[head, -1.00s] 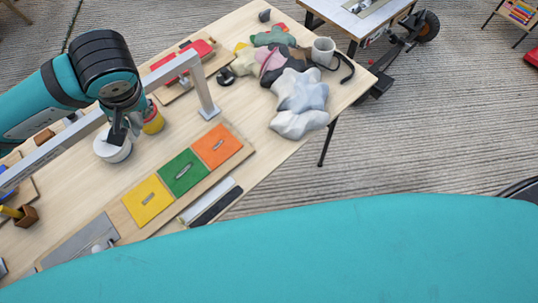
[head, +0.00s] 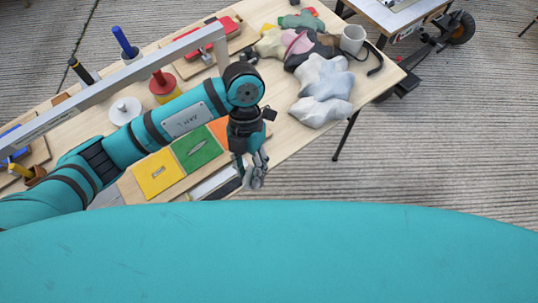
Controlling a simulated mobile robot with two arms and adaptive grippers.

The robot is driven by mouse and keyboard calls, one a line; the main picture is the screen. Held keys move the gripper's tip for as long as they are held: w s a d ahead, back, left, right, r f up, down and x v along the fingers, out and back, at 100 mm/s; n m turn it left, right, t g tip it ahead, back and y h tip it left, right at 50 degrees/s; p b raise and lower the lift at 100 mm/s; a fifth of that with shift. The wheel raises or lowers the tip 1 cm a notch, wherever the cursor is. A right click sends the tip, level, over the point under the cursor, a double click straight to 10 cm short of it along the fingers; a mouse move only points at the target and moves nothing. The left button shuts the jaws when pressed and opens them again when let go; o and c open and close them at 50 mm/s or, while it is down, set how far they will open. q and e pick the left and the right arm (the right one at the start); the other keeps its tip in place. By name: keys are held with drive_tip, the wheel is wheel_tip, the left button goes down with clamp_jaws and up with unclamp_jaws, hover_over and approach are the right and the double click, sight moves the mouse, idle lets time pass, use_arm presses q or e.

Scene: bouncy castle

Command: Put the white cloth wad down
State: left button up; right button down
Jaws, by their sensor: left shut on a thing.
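My left gripper (head: 254,178) points down near the front edge of the wooden table (head: 288,142), just right of the coloured panels. It is shut on the white cloth wad, of which only a little pale grey-white shows among the fingers, so its outline is hard to tell. My right gripper is not in view.
Yellow (head: 157,173) and green (head: 196,147) panels lie beside my left arm; an orange one (head: 219,128) is partly covered. A pale crumpled cloth heap (head: 322,78), a white mug (head: 352,39) and coloured cloths (head: 297,42) lie at the right. A metal bar (head: 110,84) spans the table.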

use_arm(q)
drive_tip(key=s+d+f+n+t+h, duration=0.1)
drive_tip(key=s+n, duration=0.1)
drive_tip(key=n, duration=0.2)
drive_tip(key=s+d+f+n+t+h, duration=0.1)
drive_tip(key=s+d+f+n+h, duration=0.1)
drive_tip(key=s+n, duration=0.1)
drive_tip(key=s+d+f+n+h+b, duration=0.1)
drive_tip(key=s+d+n, duration=0.1)
drive_tip(key=n, duration=0.3)
drive_tip(key=shift+s+f+n+t, duration=0.15)
drive_tip(key=shift+f+n+t, duration=0.05)
drive_tip(key=shift+n+t, duration=0.2)
drive_tip(key=shift+n+h, duration=0.3)
drive_tip(key=shift+n, duration=0.2)
drive_tip(key=w, duration=0.5)
drive_tip(key=w+a+f+p, duration=0.1)
drive_tip(key=w, duration=0.4)
drive_tip(key=w+p, duration=0.1)
drive_tip(key=w, duration=0.4)
drive_tip(key=shift+w+a+f, duration=0.1)
drive_tip(key=shift+a+f, duration=0.15)
drive_tip(key=shift+f, duration=0.1)
drive_tip(key=shift+w+f, duration=0.1)
drive_tip(key=shift+w, duration=0.05)
drive_tip(key=shift+f+p, duration=0.55)
drive_tip(key=shift+f, duration=1.15)
drive_tip(key=o, duration=1)
drive_tip(key=shift+a, duration=0.1)
drive_tip(key=shift+r, duration=0.1)
